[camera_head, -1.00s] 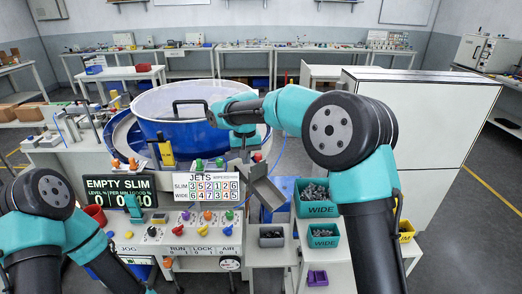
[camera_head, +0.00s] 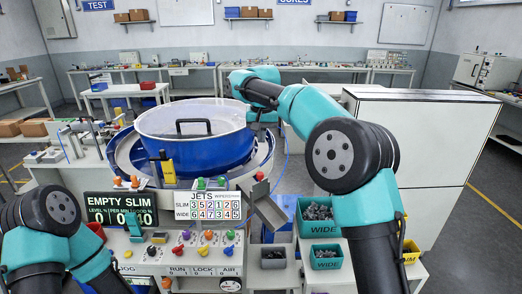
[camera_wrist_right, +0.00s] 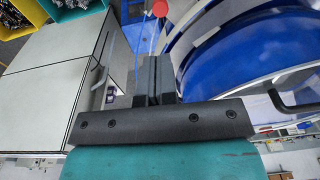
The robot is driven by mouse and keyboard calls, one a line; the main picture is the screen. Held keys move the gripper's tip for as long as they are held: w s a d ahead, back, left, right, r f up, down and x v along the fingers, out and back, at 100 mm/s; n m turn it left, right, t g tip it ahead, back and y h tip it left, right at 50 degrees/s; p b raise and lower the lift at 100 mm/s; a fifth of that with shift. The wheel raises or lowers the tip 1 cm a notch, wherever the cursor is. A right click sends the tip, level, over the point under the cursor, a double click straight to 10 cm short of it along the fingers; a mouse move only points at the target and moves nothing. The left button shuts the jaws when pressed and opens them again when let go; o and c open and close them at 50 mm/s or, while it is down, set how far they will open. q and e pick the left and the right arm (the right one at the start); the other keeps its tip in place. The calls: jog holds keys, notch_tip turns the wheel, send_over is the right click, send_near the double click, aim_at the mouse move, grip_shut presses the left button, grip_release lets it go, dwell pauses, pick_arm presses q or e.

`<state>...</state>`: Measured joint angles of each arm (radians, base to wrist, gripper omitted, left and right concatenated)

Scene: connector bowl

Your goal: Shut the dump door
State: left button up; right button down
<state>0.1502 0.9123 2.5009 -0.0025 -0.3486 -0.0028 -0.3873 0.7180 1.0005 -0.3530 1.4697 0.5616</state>
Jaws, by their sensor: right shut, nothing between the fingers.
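The blue feeder bowl (camera_head: 200,152) stands at the middle of the bench under a clear lid with a black handle (camera_head: 194,122). I cannot make out the dump door for certain. A red knob (camera_head: 260,176) shows at the bowl's right front, above the grey chute (camera_head: 267,210). A red knob (camera_wrist_right: 160,8) also shows beyond my fingertips in the right wrist view. My right gripper (camera_head: 263,127) points down beside the bowl's right rear, partly hidden by the arm. Its fingers (camera_wrist_right: 153,72) are shut and empty, apart from the knob. My left gripper is outside the view.
A control panel with coloured knobs (camera_head: 205,240) and the display boards (camera_head: 120,207) stand in front of the bowl. Green bins of parts (camera_head: 318,215) are at the right. A white cabinet (camera_head: 425,150) stands behind my right arm. A thin blue hose (camera_wrist_right: 137,45) runs near my right fingers.

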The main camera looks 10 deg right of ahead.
aim_at(261, 175)
jog(key=f, duration=0.4)
jog(key=w+f, duration=0.1)
jog(key=f, duration=0.8)
jog(key=shift+w+f, duration=0.1)
jog(key=shift+w, duration=0.05)
jog(key=shift+f, duration=0.1)
jog(key=shift+f, duration=2.7)
jog(key=shift+r, duration=0.1)
notch_tip(261, 175, up, 15)
jog(key=s, duration=0.1)
jog(key=shift+s+f, duration=0.15)
jog(key=shift+f, duration=0.05)
